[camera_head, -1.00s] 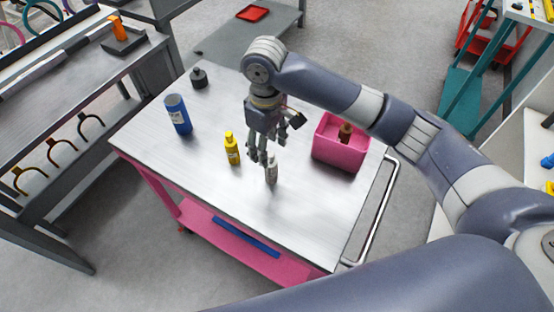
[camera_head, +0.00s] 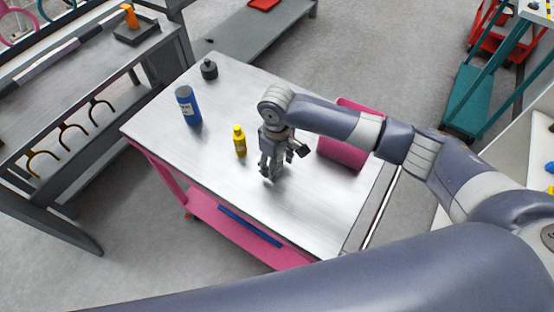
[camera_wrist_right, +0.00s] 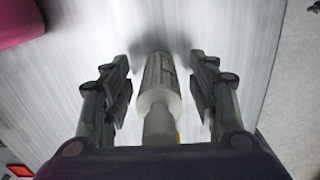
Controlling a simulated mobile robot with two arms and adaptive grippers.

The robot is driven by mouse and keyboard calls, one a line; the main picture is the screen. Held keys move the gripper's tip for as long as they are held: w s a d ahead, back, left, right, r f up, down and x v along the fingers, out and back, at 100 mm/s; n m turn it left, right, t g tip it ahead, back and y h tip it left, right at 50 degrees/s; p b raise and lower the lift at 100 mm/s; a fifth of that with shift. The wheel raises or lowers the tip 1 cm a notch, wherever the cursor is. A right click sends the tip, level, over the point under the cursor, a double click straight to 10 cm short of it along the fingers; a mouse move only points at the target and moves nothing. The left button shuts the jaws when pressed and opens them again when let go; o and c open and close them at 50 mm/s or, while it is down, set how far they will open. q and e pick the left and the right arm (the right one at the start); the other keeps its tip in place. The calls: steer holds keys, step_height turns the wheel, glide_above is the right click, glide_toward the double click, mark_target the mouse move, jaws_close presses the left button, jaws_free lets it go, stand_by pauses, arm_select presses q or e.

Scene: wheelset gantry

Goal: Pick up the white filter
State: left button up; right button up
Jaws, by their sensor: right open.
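The white filter (camera_wrist_right: 158,98) shows in the right wrist view as a pale, bottle-like cylinder with a narrower neck and a darker marked band. It stands between the two fingers of my right gripper (camera_wrist_right: 165,68), with a visible gap on each side. In the head view my right gripper (camera_head: 269,174) points down low over the metal table top (camera_head: 225,185), and the filter is hidden behind its fingers. The gripper is open around the filter. My left gripper is not in view.
A yellow bottle (camera_head: 240,142) stands just left of the gripper. A blue can (camera_head: 188,105) and a dark grey bottle (camera_head: 209,69) stand farther left. A pink bin (camera_head: 343,152) is close on the right, partly behind my arm. The front table area is clear.

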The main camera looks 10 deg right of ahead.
steer(key=shift+f, duration=0.1)
steer(key=shift+c, duration=0.9)
steer(key=c, duration=1)
